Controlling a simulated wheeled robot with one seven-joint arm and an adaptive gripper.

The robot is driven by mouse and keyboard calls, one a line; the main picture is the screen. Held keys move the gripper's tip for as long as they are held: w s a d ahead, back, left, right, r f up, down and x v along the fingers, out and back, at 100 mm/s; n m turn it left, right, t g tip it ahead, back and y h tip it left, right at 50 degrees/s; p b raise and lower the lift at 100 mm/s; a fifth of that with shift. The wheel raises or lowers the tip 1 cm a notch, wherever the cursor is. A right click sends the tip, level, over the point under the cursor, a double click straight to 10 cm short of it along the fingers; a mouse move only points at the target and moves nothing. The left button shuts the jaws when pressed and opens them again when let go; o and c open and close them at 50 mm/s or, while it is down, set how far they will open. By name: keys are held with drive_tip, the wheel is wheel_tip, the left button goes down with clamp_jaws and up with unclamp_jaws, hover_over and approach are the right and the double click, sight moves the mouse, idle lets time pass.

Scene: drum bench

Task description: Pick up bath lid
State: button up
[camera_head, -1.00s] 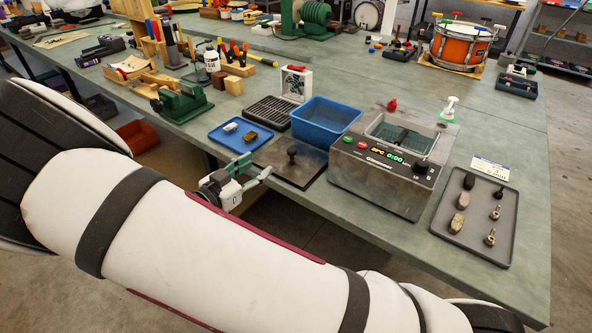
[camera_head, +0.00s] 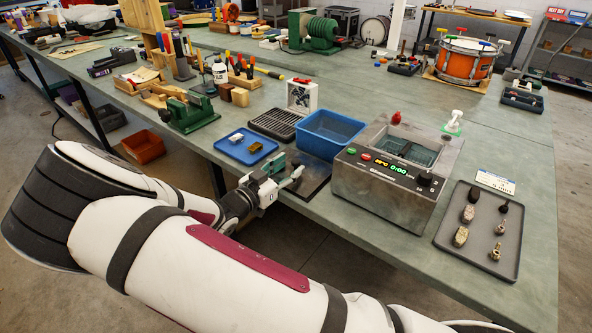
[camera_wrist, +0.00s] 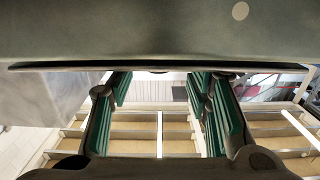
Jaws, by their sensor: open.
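The bath lid (camera_head: 316,184) is a thin dark plate lying flat near the bench's front edge, left of the metal bath. My gripper (camera_head: 286,172) is open, with green finger pads, and is at the lid's front-left side in the head view. It covers much of the lid, and the lid's knob is hidden there. In the wrist view, a thin dark strip, apparently the lid (camera_wrist: 230,67) seen edge-on, crosses above my open fingers (camera_wrist: 160,105). Nothing shows clearly between the fingers. I cannot tell whether they touch the lid.
The metal bath (camera_head: 375,190) stands close to the lid's right. A blue tub (camera_head: 331,137) is behind it. A blue tray (camera_head: 236,155) with small parts lies to the left. A grey tray (camera_head: 515,250) with several fittings lies at the right. The bench's front edge is close.

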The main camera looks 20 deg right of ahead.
sight(293, 164)
drive_tip(key=shift+x, duration=1.85)
clamp_jaws()
drive_tip(key=shift+r, duration=0.1)
